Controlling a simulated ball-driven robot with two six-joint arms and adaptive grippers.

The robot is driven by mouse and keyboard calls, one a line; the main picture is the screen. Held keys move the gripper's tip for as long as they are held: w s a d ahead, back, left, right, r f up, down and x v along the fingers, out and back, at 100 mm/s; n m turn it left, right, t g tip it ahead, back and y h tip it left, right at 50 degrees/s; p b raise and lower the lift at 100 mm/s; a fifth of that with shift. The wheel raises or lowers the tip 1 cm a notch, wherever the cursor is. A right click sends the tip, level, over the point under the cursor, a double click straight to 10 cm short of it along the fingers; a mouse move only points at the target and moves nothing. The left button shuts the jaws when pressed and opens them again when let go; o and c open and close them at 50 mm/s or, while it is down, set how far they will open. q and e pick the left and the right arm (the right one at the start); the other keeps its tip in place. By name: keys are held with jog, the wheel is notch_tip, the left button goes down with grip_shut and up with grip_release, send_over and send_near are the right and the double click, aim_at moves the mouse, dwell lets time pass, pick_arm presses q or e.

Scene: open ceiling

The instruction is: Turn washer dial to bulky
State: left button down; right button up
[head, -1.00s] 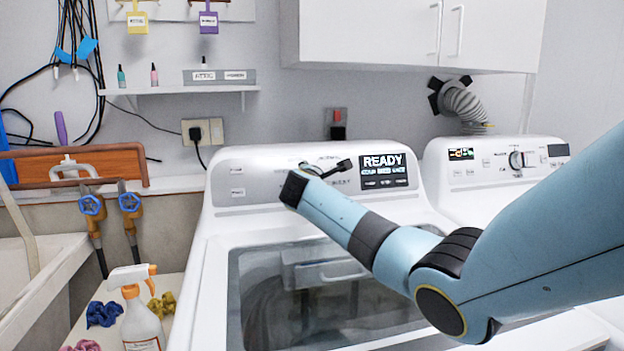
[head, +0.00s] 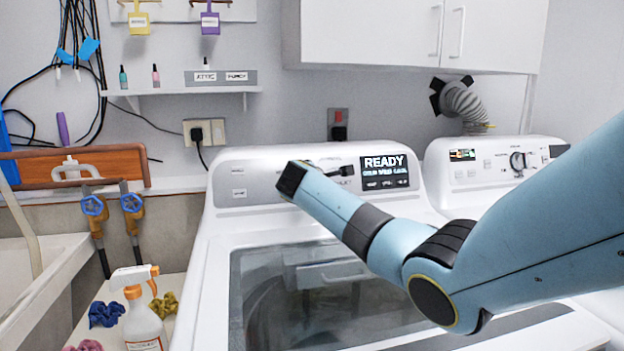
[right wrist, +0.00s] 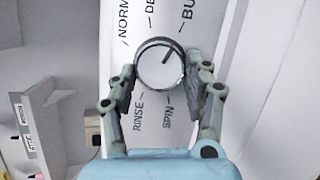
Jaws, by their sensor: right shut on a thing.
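The washer dial (right wrist: 157,68) is a round, light knob with a dark rim. Its dark pointer line aims up and right, roughly toward the mark by the cut-off label "BU". Labels "NORM", "DE", "RINSE" and "SPIN" ring it. My right gripper (right wrist: 160,84) has a finger on each side of the dial and is shut on it. In the head view my right arm hides the dial; one dark finger shows beside the washer's display (head: 385,172), which reads "READY". The washer (head: 215,250) stands in the middle. My left gripper is not in view.
A second machine (head: 485,170) with its own knob stands at the right. A shelf (head: 185,91) and a cabinet (head: 400,35) hang above.

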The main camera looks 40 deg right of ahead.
jog(key=o, duration=1.2)
jog(key=v, duration=1.2)
jog(key=shift+s, duration=0.1)
jog(key=shift+f, duration=0.1)
